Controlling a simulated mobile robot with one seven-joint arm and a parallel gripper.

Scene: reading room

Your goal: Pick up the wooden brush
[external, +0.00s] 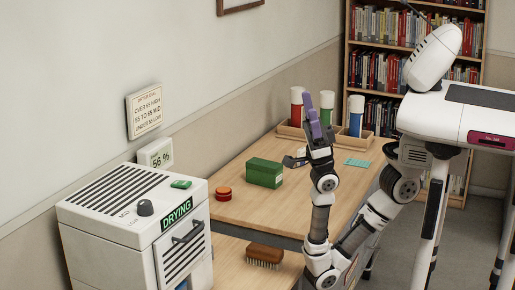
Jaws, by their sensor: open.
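The wooden brush (265,252) has a brown wooden back and lies with its bristles down on a lower light-wood surface (232,262), at the front of the table and right of the drying cabinet. My gripper (293,160) is at the raised end of my arm, above the table and well above and behind the brush, clear of it. It is open, and I see nothing between its fingers. A purple part stands up at the end of my arm. The brush is fully visible.
On the table (235,205) are a green box (264,173), red round items (223,194), a teal flat item (357,162) and wooden trays with capped cylinders (355,116). The white drying cabinet (115,225) stands at left. A bookcase (372,65) is behind.

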